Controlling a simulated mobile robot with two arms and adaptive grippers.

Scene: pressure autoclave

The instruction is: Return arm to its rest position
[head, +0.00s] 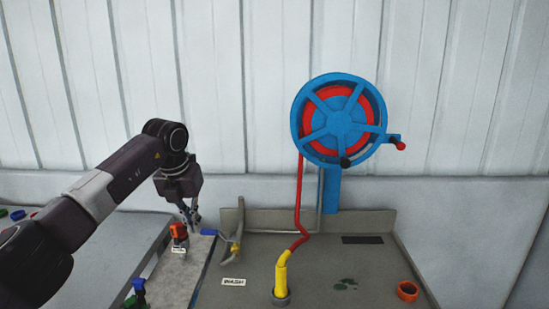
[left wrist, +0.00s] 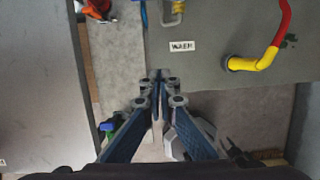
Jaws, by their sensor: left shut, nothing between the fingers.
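My left arm comes in from the left in the head view. Its gripper (head: 193,219) points down near an orange-and-black item (head: 179,232) on the narrow grey surface. In the left wrist view the fingers of my left gripper (left wrist: 158,76) are together with nothing between them. They lie over the grey surface near the edge of the wash area, and the orange item (left wrist: 98,10) shows at the top left, apart from them. I cannot tell from the head view whether the fingertips are near to or above the item. My right gripper is in neither view.
A blue reel (head: 341,118) with a red hose is on the wall. The hose's yellow nozzle (head: 281,274) stands in a holder on the wash table (head: 250,263), which has a WASH label (head: 233,282). An orange ring (head: 407,291) lies at right. A green-and-blue item (head: 138,291) stands at front left.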

